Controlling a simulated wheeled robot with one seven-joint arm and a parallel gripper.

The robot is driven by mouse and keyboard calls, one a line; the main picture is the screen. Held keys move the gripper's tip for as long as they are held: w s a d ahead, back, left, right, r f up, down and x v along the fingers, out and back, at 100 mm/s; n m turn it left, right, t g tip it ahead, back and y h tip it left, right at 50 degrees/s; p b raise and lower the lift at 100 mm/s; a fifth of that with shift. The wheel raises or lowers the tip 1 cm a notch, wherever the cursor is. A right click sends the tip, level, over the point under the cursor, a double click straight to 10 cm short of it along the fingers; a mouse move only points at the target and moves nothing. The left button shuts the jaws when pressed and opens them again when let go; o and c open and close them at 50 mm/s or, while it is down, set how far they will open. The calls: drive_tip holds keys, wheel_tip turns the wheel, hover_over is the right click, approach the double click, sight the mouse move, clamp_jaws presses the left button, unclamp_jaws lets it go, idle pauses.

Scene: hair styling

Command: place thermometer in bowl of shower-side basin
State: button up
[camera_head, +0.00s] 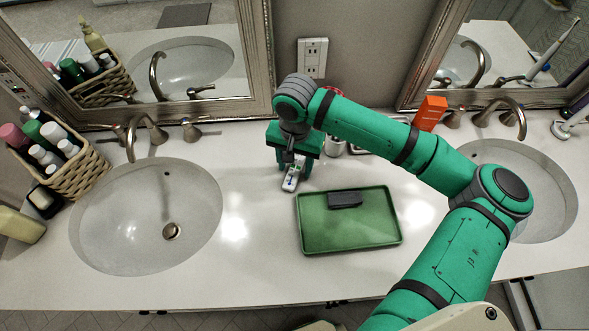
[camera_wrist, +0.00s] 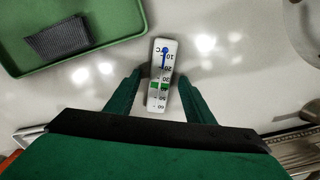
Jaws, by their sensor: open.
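The thermometer (camera_head: 291,181) is a small white strip with a blue bulb and a green marker. It lies on the white counter between the two basins, behind the green tray's left end. In the wrist view the thermometer (camera_wrist: 161,76) lies between the fingers of my gripper (camera_wrist: 159,84). My gripper (camera_head: 294,176) is open and points down over it, one finger on each side, with a gap visible on both sides. The left basin (camera_head: 120,225) is an empty oval bowl with a drain. The right basin (camera_head: 550,195) is partly hidden by my arm.
The green tray (camera_head: 350,248) holds a dark grey block (camera_head: 345,199). A wicker basket (camera_head: 82,175) of bottles stands at the left. An orange box (camera_head: 430,113) stands at the back right. The counter between thermometer and left basin is clear.

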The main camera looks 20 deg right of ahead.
sight(295, 169)
drive_tip(key=shift+c, duration=0.5)
clamp_jaws()
drive_tip(key=shift+r, duration=0.1)
wheel_tip(295, 169, up, 18)
